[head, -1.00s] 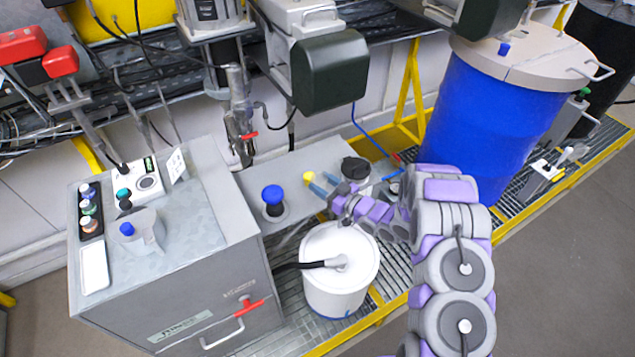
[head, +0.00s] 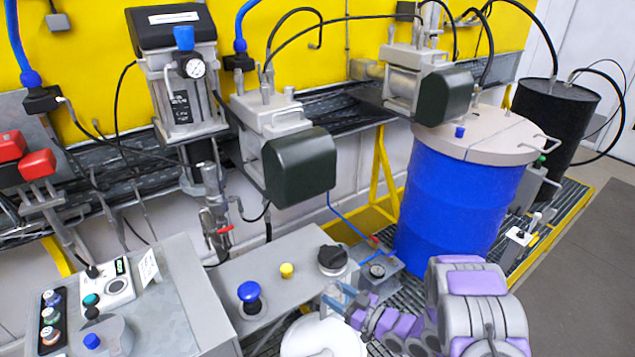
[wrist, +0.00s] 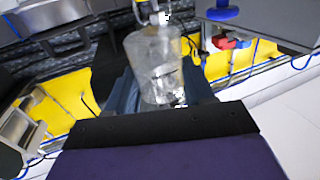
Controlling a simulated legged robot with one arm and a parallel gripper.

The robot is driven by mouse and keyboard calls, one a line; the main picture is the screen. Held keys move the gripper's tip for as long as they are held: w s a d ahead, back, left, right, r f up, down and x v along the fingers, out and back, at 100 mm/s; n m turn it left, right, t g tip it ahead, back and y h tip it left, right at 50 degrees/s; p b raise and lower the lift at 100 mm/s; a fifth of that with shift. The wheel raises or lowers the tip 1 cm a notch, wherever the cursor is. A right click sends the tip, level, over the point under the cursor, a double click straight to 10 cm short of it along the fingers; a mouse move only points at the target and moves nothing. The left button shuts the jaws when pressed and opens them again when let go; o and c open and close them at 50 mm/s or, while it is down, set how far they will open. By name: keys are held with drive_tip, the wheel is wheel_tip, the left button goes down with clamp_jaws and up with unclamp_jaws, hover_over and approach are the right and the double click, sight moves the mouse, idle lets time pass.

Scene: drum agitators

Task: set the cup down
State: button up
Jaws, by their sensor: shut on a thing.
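The cup (wrist: 153,62) is clear and see-through. In the wrist view it is held between the two blue fingers of my gripper (wrist: 160,92), which is shut on it. In the head view my gripper (head: 338,298) is low in the picture, in front of the grey panel box and beside the white bucket. I cannot make out the cup clearly in the head view. What lies directly under the cup is hidden.
The grey panel box (head: 285,312) carries a blue button (head: 249,292), a yellow button (head: 287,270) and a black knob (head: 332,259). A white bucket (head: 322,338) is at the bottom edge. A blue drum (head: 455,205) stands right. A grey control cabinet (head: 165,310) is left.

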drive_tip(key=w+d+r+m+t+h, duration=0.3)
drive_tip(key=w+r, duration=0.3)
drive_tip(key=w, duration=0.3)
drive_tip(key=w+d+r+m+t+h, duration=0.15)
drive_tip(key=r+h, duration=0.25)
drive_tip(key=r, duration=0.4)
drive_tip(key=w+d+r+m+t+h, duration=0.1)
drive_tip(key=w+d+r+m+h, duration=0.15)
drive_tip(key=r, duration=0.55)
drive_tip(key=w+d+r+m+t+h, duration=0.1)
drive_tip(key=w+r+m+t+h, duration=0.15)
drive_tip(key=r+h, duration=0.4)
drive_tip(key=s+f+y, duration=0.1)
drive_tip(key=s+f, duration=0.3)
drive_tip(key=f, duration=0.3)
drive_tip(key=s+f+g, duration=0.1)
drive_tip(key=s+f, duration=0.4)
drive_tip(key=f, duration=0.2)
drive_tip(key=shift+a+m+y, duration=0.25)
drive_tip(key=shift+m+y, duration=0.15)
drive_tip(key=shift+m, duration=0.05)
drive_tip(key=shift+w, duration=0.1)
